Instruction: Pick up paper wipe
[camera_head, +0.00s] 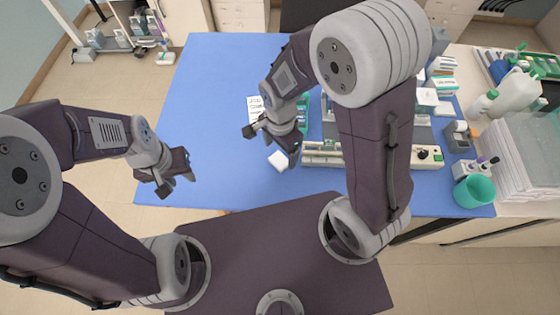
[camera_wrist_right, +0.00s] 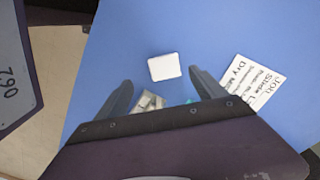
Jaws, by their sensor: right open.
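The paper wipe, a small white square (camera_head: 278,160), lies flat on the blue table mat (camera_head: 215,90). In the right wrist view the wipe (camera_wrist_right: 164,67) lies just ahead of the fingertips, within the gap between them. My right gripper (camera_head: 272,147) is above the mat beside the wipe, with its fingers (camera_wrist_right: 159,78) spread and nothing between them. My left gripper (camera_head: 172,186) hangs over the front left part of the mat, away from the wipe. Whether its jaws are open is not clear.
A printed card (camera_wrist_right: 252,80) lies right of the wipe in the wrist view. A long white rack (camera_head: 322,154) is right of the wipe, partly behind my right arm. The mat's left side is clear.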

